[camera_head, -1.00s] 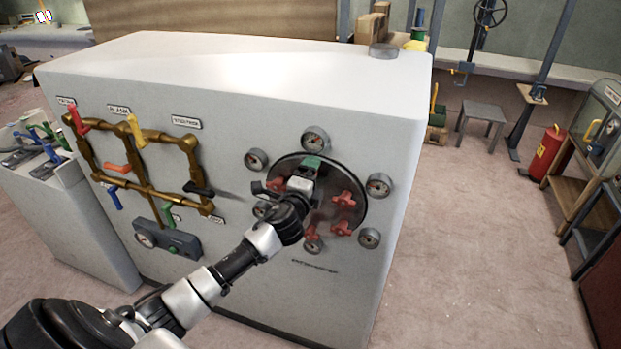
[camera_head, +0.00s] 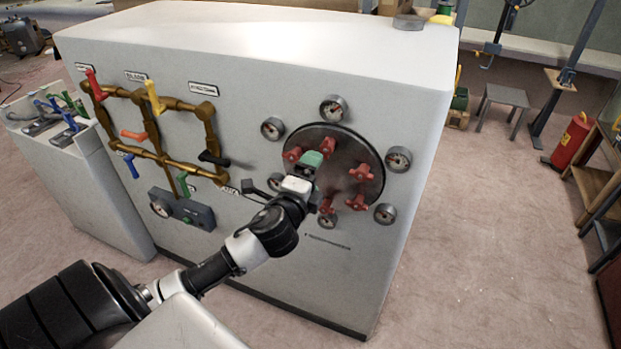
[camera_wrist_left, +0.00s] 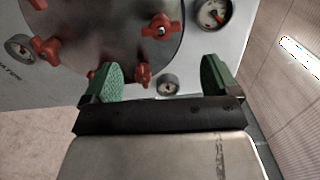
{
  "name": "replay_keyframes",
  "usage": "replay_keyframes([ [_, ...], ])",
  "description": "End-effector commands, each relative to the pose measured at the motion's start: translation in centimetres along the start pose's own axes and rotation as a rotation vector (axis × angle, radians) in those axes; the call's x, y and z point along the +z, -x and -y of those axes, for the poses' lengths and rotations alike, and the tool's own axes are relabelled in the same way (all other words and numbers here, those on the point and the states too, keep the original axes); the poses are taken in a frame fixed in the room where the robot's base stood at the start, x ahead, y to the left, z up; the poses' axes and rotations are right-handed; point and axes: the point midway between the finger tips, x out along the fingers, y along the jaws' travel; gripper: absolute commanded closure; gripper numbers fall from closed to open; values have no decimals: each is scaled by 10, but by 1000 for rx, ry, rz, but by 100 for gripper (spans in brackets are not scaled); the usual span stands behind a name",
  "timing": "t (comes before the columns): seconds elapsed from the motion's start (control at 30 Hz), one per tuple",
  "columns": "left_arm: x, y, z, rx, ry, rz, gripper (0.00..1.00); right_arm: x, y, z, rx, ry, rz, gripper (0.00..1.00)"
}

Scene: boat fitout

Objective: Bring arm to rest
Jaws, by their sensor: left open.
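My left arm (camera_head: 262,238) reaches in from the lower left of the head view toward the front of a grey cabinet. My left gripper (camera_head: 312,160) is in front of the round dark plate (camera_head: 345,150) with red knobs. In the left wrist view the left gripper (camera_wrist_left: 160,82) is open, its two green pads apart. A red knob (camera_wrist_left: 143,74) shows just beyond the left pad; I cannot tell whether they touch. Nothing is seen held between the pads. My right gripper is in neither view.
The grey cabinet (camera_head: 270,50) carries brass pipes with coloured valve handles (camera_head: 153,97) and several gauges (camera_head: 398,160) around the plate. A lower cabinet (camera_head: 110,190) stands at left. A stool (camera_head: 503,98) and a red extinguisher (camera_head: 572,140) stand at right. The floor (camera_head: 480,240) right of the cabinet is clear.

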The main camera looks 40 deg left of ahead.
Motion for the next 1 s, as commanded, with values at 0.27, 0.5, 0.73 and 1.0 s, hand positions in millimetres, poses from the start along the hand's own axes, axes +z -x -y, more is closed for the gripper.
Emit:
replay_keyframes([
  [0.27,0,0,1,-1,0,0,11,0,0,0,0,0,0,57],
  [0.5,0,0,0,0,0,0,11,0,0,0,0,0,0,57],
  [0.73,4,-5,-71,142,78,15,11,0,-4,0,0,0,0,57],
  [1.0,6,34,-270,533,337,100,11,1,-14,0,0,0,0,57],
])
